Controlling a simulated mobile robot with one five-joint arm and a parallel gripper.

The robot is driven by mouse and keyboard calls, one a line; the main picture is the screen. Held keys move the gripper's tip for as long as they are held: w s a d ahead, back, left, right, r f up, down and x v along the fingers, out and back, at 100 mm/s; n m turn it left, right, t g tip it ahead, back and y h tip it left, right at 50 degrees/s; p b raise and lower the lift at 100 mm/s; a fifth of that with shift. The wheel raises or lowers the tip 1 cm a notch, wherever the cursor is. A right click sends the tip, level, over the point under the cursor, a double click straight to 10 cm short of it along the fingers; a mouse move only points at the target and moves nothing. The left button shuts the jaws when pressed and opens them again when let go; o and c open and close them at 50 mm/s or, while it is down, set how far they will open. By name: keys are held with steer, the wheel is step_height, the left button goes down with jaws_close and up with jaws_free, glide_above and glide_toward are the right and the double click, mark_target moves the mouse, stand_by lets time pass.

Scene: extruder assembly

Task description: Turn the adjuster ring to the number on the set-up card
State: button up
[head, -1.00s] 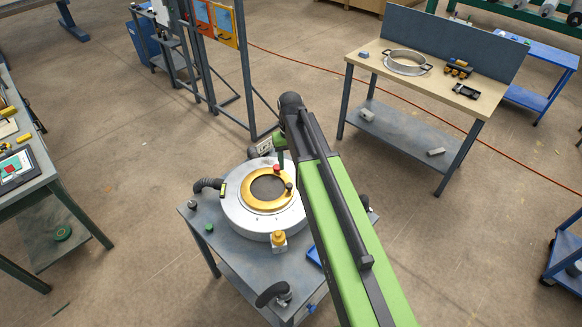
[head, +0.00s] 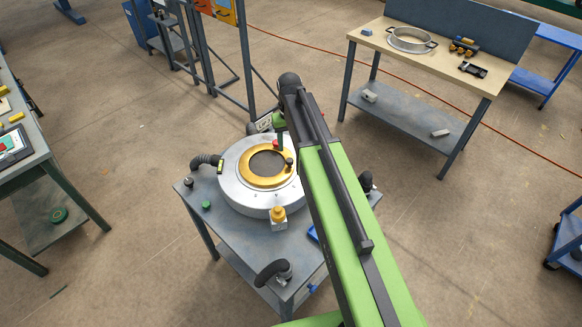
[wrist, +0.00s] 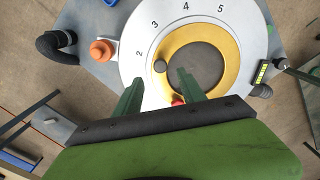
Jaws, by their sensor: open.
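The gold adjuster ring (head: 248,178) lies in the silver round housing (head: 232,190) on a grey table. It carries a red knob (head: 276,145) and a black knob (head: 290,162). In the wrist view the ring (wrist: 228,42) shows its black knob (wrist: 160,66) and red knob (wrist: 178,101); the numbers 2, 3, 4 and 5 stand on the housing face (wrist: 150,30). My gripper (wrist: 160,88) is open above the ring's near side, the red knob close to its right finger. I cannot tell whether they touch. No readable set-up card shows.
An orange-capped block (head: 278,217) stands beside the housing and black hoses (head: 205,160) reach its sides. A green cap (head: 206,205) lies on the table. A workbench (head: 440,60) with a metal ring stands at the back right; another bench (head: 40,165) is at the left.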

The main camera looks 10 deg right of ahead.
mark_target(290, 160)
step_height(290, 160, down, 8)
steer(key=b, duration=0.6)
steer(key=shift+f+b, duration=0.1)
steer(key=shift+b, duration=0.2)
jaws_close()
stand_by(0.6)
